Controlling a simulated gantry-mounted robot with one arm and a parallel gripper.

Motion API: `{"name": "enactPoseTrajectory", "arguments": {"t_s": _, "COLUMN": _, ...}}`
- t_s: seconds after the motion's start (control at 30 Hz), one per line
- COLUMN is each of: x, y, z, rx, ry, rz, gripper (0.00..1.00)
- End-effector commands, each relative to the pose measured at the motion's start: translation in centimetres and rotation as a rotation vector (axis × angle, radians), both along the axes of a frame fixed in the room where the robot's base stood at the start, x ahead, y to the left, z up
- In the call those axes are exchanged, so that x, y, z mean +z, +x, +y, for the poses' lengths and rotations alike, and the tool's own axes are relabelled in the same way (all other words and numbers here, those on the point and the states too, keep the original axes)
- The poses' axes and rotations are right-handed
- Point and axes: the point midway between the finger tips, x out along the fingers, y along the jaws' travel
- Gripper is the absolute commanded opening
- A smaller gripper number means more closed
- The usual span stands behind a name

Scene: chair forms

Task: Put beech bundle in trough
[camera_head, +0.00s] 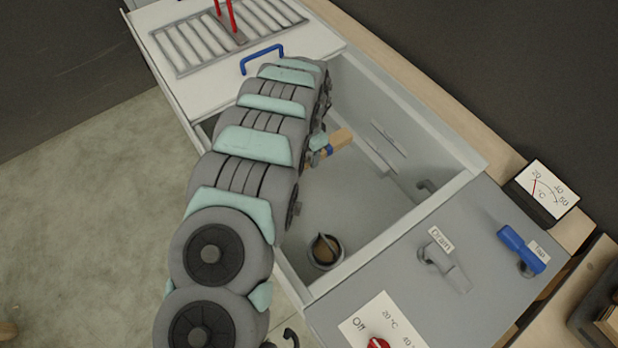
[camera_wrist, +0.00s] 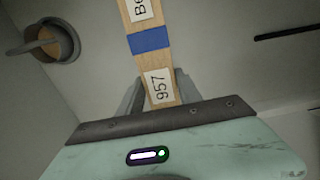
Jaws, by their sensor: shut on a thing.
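The beech bundle is a pale wooden piece with a blue band and white labels, one reading "957". In the wrist view the bundle (camera_wrist: 150,60) is clamped in my gripper (camera_wrist: 152,92), its labelled end between the fingers and its far part running out of the top of the picture. In the head view a short end of the bundle (camera_head: 341,139) shows beside my arm, inside the outline of the trough; my gripper is mostly hidden there by the arm. The trough (camera_head: 350,215) is a grey open basin with nothing else loose visible in it. I cannot tell whether the bundle touches its floor.
A round drain opening (camera_head: 325,250) lies at the trough's near end. A white lid (camera_head: 190,60) with a slatted grille and a blue handle (camera_head: 262,58) is at the far end. A grey panel (camera_head: 440,265) carries a drain lever, a blue tap (camera_head: 521,250) and a dial.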

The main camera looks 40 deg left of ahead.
Motion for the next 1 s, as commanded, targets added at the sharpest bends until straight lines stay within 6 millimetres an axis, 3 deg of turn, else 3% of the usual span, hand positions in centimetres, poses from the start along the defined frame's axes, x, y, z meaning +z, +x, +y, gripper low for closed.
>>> {"name": "enactPoseTrajectory", "arguments": {"t_s": 0.03, "x": -2.1, "y": -0.1, "z": -0.2, "rx": 0.001, "ry": -0.004, "rz": 0.002, "gripper": 0.0}}
{"name": "enactPoseTrajectory", "arguments": {"t_s": 0.1, "x": -3.9, "y": 0.0, "z": -0.1, "rx": 0.0, "ry": -0.003, "rz": 0.001, "gripper": 0.0}}
{"name": "enactPoseTrajectory", "arguments": {"t_s": 0.27, "x": -7.2, "y": -0.1, "z": -0.1, "rx": 0.001, "ry": -0.003, "rz": 0.002, "gripper": 0.0}}
{"name": "enactPoseTrajectory", "arguments": {"t_s": 0.57, "x": -9.3, "y": -0.1, "z": -0.1, "rx": 0.001, "ry": -0.002, "rz": 0.001, "gripper": 0.0}}
{"name": "enactPoseTrajectory", "arguments": {"t_s": 0.8, "x": -12.2, "y": 0.0, "z": -0.1, "rx": 0.001, "ry": -0.002, "rz": -0.001, "gripper": 0.0}}
{"name": "enactPoseTrajectory", "arguments": {"t_s": 1.0, "x": -12.0, "y": 0.0, "z": 0.0, "rx": 0.001, "ry": -0.001, "rz": 0.0, "gripper": 0.0}}
